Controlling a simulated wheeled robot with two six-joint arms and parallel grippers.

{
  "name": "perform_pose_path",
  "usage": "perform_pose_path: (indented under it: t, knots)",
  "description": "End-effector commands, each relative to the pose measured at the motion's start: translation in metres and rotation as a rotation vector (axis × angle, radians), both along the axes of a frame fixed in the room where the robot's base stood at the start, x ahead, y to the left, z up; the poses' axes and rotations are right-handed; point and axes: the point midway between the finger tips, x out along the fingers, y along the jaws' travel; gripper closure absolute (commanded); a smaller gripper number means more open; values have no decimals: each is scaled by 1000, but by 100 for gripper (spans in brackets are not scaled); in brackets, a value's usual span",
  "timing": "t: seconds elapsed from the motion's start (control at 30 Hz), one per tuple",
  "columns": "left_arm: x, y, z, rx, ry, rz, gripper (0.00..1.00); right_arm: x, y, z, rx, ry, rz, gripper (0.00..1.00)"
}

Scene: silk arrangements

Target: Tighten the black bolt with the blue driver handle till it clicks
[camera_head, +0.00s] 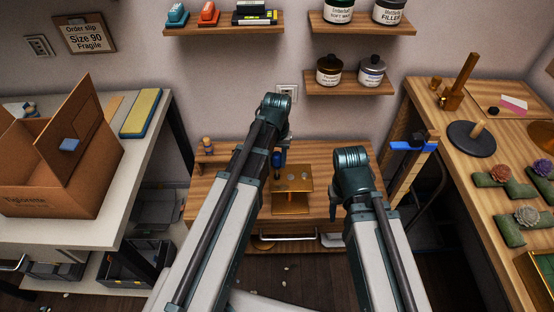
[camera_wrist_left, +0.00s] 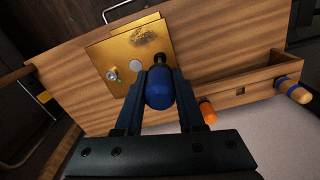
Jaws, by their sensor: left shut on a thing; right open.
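My left gripper (camera_wrist_left: 160,88) is shut on the blue driver handle (camera_wrist_left: 158,92), which shows end-on between the fingers in the left wrist view. The handle also shows in the head view (camera_head: 278,160), over the left part of a gold plate (camera_head: 293,182). In the wrist view a dark piece (camera_wrist_left: 160,58) shows just beyond the handle against the gold plate (camera_wrist_left: 100,52). I cannot tell whether it is the driver's shaft or the black bolt, or whether they touch. A silver bolt (camera_wrist_left: 111,76) and a pale round spot (camera_wrist_left: 135,66) are on the plate.
The plate is on a wooden bench (camera_head: 220,180). An orange handle (camera_wrist_left: 207,112) and a blue-banded wooden handle (camera_wrist_left: 296,92) are at a wooden rack. A cardboard box (camera_head: 60,175) stands left; a wooden table (camera_head: 460,130) with flower pieces is right.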

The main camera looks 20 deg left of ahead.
Motion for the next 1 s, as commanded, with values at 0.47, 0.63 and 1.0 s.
perform_pose_path:
  t: [0.47,0.63,1.0]
  knots:
    - [0,0,40,0,1,2,100,0,0,40,0,0,0,50]
    - [0,0,56,0,1,2,100,0,0,56,0,0,0,50]
    - [0,0,59,0,1,3,100,0,0,59,0,0,-1,50]
